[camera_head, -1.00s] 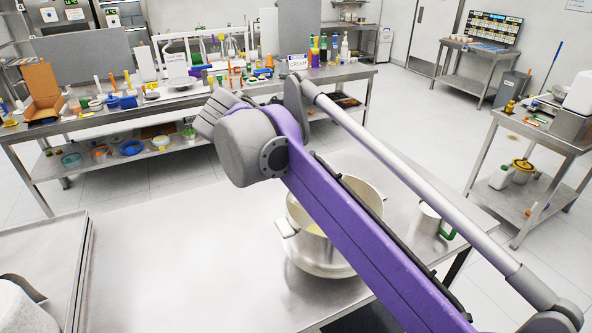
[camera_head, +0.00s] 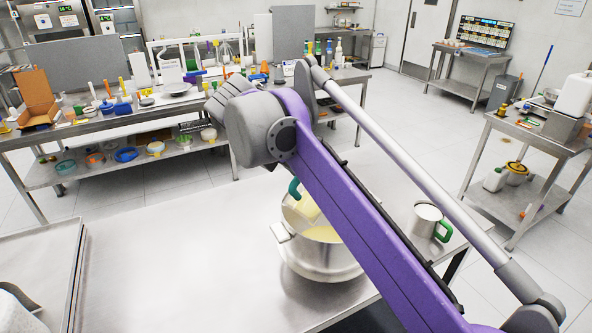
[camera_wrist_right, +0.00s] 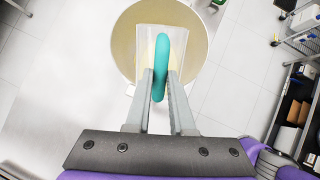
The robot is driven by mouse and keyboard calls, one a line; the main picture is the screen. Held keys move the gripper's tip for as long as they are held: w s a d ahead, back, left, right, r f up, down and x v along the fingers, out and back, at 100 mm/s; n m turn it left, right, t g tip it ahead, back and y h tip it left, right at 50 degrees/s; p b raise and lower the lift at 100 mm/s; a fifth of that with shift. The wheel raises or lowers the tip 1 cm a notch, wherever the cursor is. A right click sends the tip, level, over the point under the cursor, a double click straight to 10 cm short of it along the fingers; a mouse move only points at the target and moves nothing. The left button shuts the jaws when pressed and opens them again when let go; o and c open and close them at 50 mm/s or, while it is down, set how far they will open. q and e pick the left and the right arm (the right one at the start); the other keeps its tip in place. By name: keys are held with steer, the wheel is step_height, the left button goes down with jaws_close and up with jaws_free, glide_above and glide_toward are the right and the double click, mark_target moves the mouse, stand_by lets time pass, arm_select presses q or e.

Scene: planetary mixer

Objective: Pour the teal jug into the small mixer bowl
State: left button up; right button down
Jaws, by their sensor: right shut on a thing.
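The jug, with a teal handle (camera_wrist_right: 161,62) and a clear body (camera_wrist_right: 188,46), is over the mouth of the metal mixer bowl (camera_wrist_right: 122,50) in the right wrist view. My right gripper (camera_wrist_right: 161,76) is shut on the handle. The bowl (camera_head: 318,262) holds pale yellow contents. My purple right arm hides the bowl's right side and my right gripper there. I cannot tell whether liquid is flowing. My left gripper is not in view.
A metal jug with a green handle (camera_head: 428,221) stands right of the bowl on the steel table (camera_head: 170,255). A crowded bench (camera_head: 180,100) stands behind, and a side table (camera_head: 548,140) stands at the right.

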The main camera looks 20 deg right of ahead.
steer(key=shift+w+d+r+g+y, duration=0.15)
steer(key=shift+w+d+g+y, duration=0.15)
steer(key=shift+d+y, duration=0.35)
steer(key=shift+s, duration=0.1)
steer(key=shift+w+d+g+y, duration=0.3)
steer(key=shift+w+d+y, duration=0.05)
steer(key=shift+d+y, duration=0.35)
steer(key=shift+a, duration=0.1)
steer(key=shift+w+d+r+g+y, duration=0.2)
steer(key=shift+d+r+y, duration=0.1)
steer(key=shift+d, duration=0.15)
steer(key=shift+w+d+r+g+y, duration=0.15)
steer(key=shift+d+r+y, duration=0.1)
steer(key=shift+d, duration=0.15)
steer(key=shift+a, duration=0.1)
